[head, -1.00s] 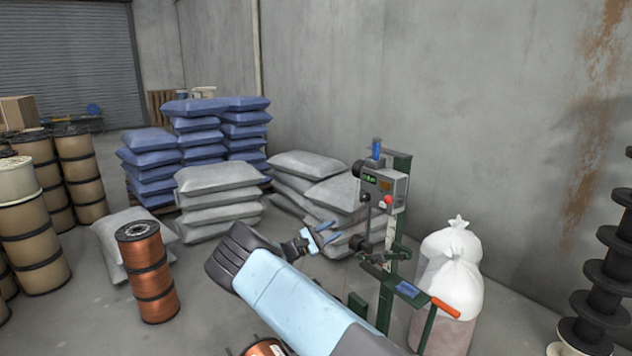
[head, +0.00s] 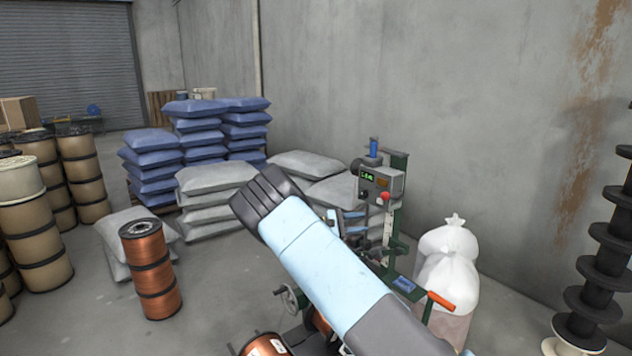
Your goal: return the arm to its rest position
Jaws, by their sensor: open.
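My light-blue arm (head: 318,258) reaches from the bottom right toward the middle of the head view, its dark elbow end raised. Beyond it my gripper (head: 354,222) shows only in part, small, with bluish fingers beside the machine's post. The gripper is open, and I see nothing between its fingers. My arm hides much of the machine's middle.
A stack of copper spools (head: 150,268) stands on the floor at left, and another copper spool (head: 264,346) at the bottom edge. White sacks (head: 447,265) stand right of the machine. Black spools (head: 601,268) stand far right. Grey bags (head: 215,205) lie behind.

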